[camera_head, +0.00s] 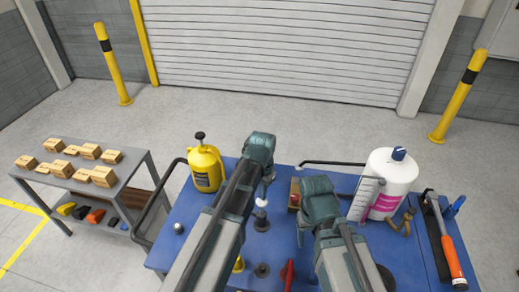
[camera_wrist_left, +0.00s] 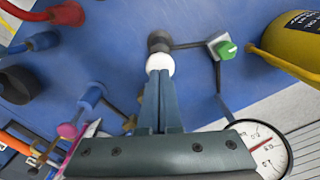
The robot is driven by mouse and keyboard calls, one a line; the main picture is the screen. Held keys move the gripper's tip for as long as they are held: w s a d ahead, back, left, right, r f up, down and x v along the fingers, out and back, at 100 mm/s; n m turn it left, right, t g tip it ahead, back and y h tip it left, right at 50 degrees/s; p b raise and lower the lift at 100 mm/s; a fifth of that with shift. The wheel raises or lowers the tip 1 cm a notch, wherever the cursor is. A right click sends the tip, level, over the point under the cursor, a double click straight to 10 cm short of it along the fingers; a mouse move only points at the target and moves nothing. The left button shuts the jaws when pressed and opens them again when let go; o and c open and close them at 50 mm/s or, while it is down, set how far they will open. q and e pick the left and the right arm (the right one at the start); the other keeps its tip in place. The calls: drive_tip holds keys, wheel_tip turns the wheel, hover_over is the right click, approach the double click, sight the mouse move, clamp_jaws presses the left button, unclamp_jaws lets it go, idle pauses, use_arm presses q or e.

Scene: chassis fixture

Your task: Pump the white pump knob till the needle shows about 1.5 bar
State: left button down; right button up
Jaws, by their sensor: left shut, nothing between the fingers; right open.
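The white pump knob (camera_wrist_left: 160,63) sits on a dark round base in the left wrist view. In the head view the white knob (camera_head: 261,202) shows just below my left gripper (camera_head: 265,188). My left gripper (camera_wrist_left: 162,76) is shut and empty, its fingertips at the knob's near side, touching or almost touching it. A round gauge (camera_wrist_left: 264,146) with a red needle is partly cut off at the lower right of the left wrist view; its figures are too small to read. My right gripper (camera_head: 308,232) is open, right of the knob, its fingers partly hidden by its wrist.
A green valve knob (camera_wrist_left: 227,50) lies right of the pump knob. A yellow container (camera_head: 205,167) stands at the blue panel's (camera_head: 185,212) back left, a white tank (camera_head: 392,176) at the right. A side table (camera_head: 130,165) with small boxes is at the left.

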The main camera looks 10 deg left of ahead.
sight(262, 203)
use_arm(q)
drive_tip(key=shift+f+b, duration=2.65)
drive_tip(key=shift+f, duration=0.2)
wheel_tip(262, 203, up, 5)
drive_tip(key=p, duration=0.5)
drive_tip(key=shift+r, duration=0.15)
idle(1.4)
idle(0.3)
idle(1.3)
